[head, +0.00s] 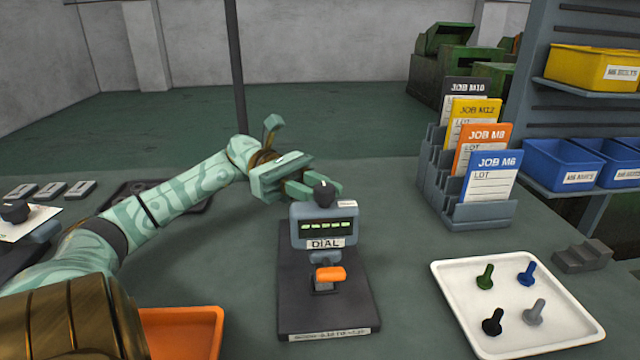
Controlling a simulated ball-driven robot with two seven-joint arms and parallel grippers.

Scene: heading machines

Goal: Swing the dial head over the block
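The dial unit's grey head (324,228) carries a lit green readout and the label DIAL, with a black knob (324,194) on top. It stands at the back of a dark base plate (324,312). An orange cylindrical piece (330,274) lies on a small dark support in front of the head. My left gripper (318,187) reaches in from the left, with its fingers close around or beside the knob. I cannot tell whether they grip it. A dark stepped block (582,256) sits apart at the right. My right gripper is out of view.
A white tray (450,290) with several coloured bolts lies at the right. A card rack (480,212) stands behind it. An orange tray (185,325) is at the lower left, partly behind my arm. Blue and yellow bins stand on shelves at the far right.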

